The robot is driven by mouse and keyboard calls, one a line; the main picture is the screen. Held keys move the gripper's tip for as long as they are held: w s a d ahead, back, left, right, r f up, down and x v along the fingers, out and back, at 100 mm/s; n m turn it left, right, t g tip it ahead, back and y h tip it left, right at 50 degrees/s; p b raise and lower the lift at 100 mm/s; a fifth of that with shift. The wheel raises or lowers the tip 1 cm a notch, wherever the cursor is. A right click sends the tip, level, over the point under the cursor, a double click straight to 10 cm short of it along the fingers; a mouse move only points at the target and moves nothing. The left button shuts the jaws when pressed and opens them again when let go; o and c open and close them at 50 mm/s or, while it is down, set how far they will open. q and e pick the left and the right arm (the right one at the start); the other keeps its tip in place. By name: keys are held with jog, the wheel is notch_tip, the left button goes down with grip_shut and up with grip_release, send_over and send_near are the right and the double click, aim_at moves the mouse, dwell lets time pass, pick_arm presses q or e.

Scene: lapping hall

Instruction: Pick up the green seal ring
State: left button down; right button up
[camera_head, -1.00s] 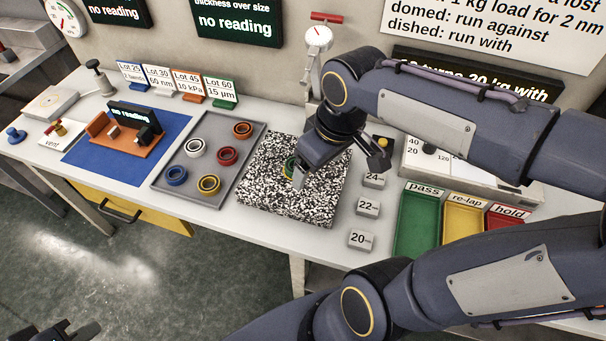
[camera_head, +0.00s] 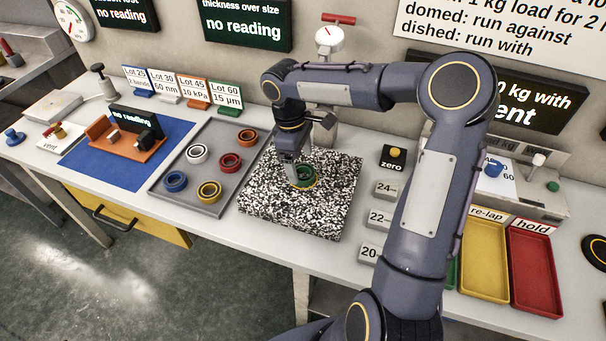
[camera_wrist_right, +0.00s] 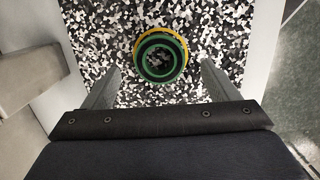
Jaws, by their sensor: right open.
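The green seal ring (camera_head: 305,177) lies flat on the black-and-white speckled plate (camera_head: 270,212), with a yellow edge showing around it. My right gripper (camera_head: 295,178) points down at the ring and partly covers its left side in the head view. In the right wrist view the ring (camera_wrist_right: 160,57) sits centred between and slightly ahead of the two spread fingertips (camera_wrist_right: 160,72). The jaws are open, with speckled plate visible on both sides of the ring. Whether the fingertips are level with the ring is hard to tell. My left gripper is out of view.
A grey tray (camera_head: 185,202) left of the plate holds several coloured rings. Weight blocks (camera_head: 386,190) and a zero button (camera_head: 396,153) stand to the right. Yellow (camera_head: 484,265) and red (camera_head: 537,272) trays lie further right. My right arm hides most of the green tray.

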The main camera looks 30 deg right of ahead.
aim_at(302, 177)
jog(key=shift+s+d+f, duration=0.1)
jog(key=shift+f, duration=0.7)
jog(key=shift+s+d+f, duration=0.1)
jog(key=shift+f, duration=0.65)
jog(key=shift+c, duration=0.3)
jog(key=c, duration=1)
jog(key=shift+c, duration=0.2)
jog(key=shift+r, duration=0.15)
